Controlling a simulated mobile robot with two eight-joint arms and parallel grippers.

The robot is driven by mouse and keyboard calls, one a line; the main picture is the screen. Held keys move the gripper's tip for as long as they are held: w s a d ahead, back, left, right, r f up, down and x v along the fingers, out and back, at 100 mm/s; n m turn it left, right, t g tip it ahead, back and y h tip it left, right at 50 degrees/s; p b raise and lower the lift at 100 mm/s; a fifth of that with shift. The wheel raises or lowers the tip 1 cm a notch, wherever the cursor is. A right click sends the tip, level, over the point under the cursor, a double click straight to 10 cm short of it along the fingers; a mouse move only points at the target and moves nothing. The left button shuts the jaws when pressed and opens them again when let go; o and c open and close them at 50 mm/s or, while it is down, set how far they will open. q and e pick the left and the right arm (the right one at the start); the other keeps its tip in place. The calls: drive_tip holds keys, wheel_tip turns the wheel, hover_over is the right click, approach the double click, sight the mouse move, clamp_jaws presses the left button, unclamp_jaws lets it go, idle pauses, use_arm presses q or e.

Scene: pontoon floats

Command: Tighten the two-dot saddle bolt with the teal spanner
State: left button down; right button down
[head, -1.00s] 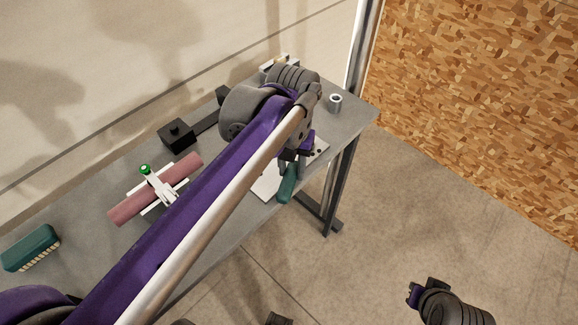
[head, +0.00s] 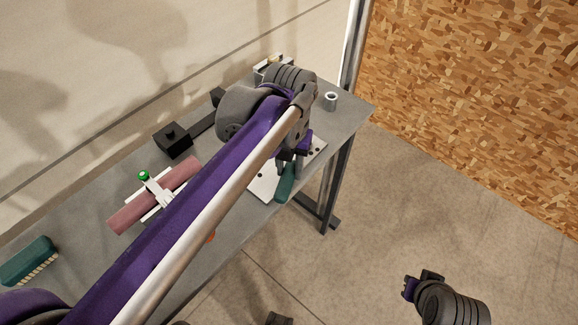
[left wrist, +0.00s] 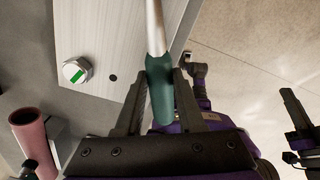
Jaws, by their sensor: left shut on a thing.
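My left gripper (head: 290,166) is shut on the teal spanner (head: 286,182) at the table's front edge. In the left wrist view, the gripper (left wrist: 155,97) has the teal handle (left wrist: 160,88) between its fingers, and the metal shaft runs up out of the frame, so the spanner's head is out of view. A white plate (head: 262,187) with dark holes lies under and beside the spanner. In the left wrist view, a pale hex bolt (left wrist: 76,71) with a green bar mark sits on the plate (left wrist: 100,40). I cannot make out a two-dot mark. My right gripper (head: 424,284) hangs off the table; its opening is unclear.
A pink cylinder (head: 130,216) with a white, green-topped fitting (head: 157,190) lies on the grey table (head: 75,215). A black block (head: 173,140), a teal brush (head: 30,260) and a grey ring (head: 330,101) also stand there. My left arm covers the table's middle.

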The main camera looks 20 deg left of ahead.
drive_tip(key=shift+a, duration=0.2)
use_arm(q)
drive_tip(key=shift+a, duration=0.25)
drive_tip(key=shift+d, duration=0.2)
drive_tip(key=shift+w+d+n, duration=0.1)
drive_tip(key=shift+d+n, duration=0.3)
drive_tip(key=shift+d, duration=0.05)
use_arm(e)
drive_tip(key=shift+a+r, duration=0.2)
drive_tip(key=shift+a, duration=0.1)
use_arm(q)
drive_tip(key=shift+r, duration=0.1)
use_arm(e)
drive_tip(key=shift+r, duration=0.1)
